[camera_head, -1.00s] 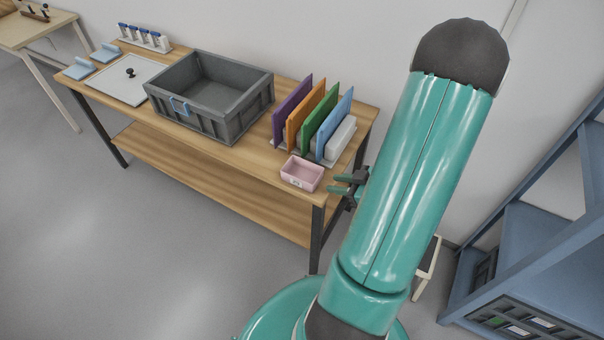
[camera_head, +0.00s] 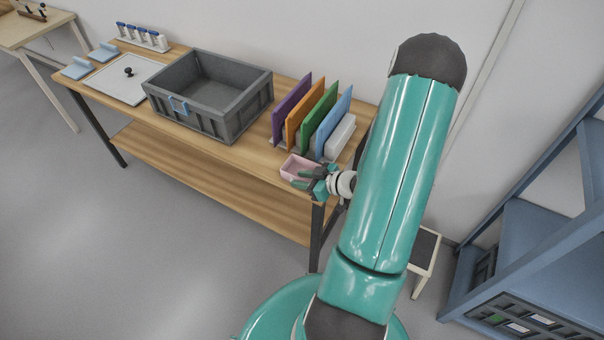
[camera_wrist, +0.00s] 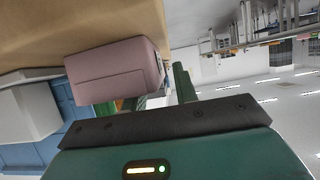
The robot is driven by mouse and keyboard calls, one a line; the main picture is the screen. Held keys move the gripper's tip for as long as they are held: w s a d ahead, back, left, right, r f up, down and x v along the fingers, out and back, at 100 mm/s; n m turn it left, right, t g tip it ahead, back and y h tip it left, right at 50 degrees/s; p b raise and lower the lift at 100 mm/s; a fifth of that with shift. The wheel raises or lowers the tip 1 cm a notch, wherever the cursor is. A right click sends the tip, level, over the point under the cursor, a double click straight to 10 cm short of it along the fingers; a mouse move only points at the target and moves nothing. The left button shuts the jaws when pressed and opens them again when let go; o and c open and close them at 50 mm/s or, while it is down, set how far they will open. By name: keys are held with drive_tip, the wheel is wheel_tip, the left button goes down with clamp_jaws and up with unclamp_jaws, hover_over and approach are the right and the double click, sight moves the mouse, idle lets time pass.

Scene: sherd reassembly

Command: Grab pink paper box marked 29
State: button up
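In the wrist view the pink box (camera_wrist: 112,72) fills the upper left, close in front of my gripper. No number is readable on it. My gripper (camera_head: 304,178) is at the box's right end, its fingers spread apart and covering part of the box. In the wrist view, one green finger shows just right of the box; the other is largely hidden. I cannot tell whether either finger touches the box.
Purple, orange, green and blue upright panels (camera_head: 292,108) and a white block (camera_head: 340,137) stand just behind the box. A large grey crate (camera_head: 207,95) is to the left on the table (camera_head: 235,157). A blue shelf frame (camera_head: 540,250) stands at the right.

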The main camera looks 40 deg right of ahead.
drive_tip(key=shift+w+a+f, duration=0.15)
drive_tip(key=shift+w+f, duration=0.1)
drive_tip(key=shift+w, duration=0.2)
drive_tip(key=shift+c, duration=0.4)
clamp_jaws()
drive_tip(key=shift+r, duration=0.25)
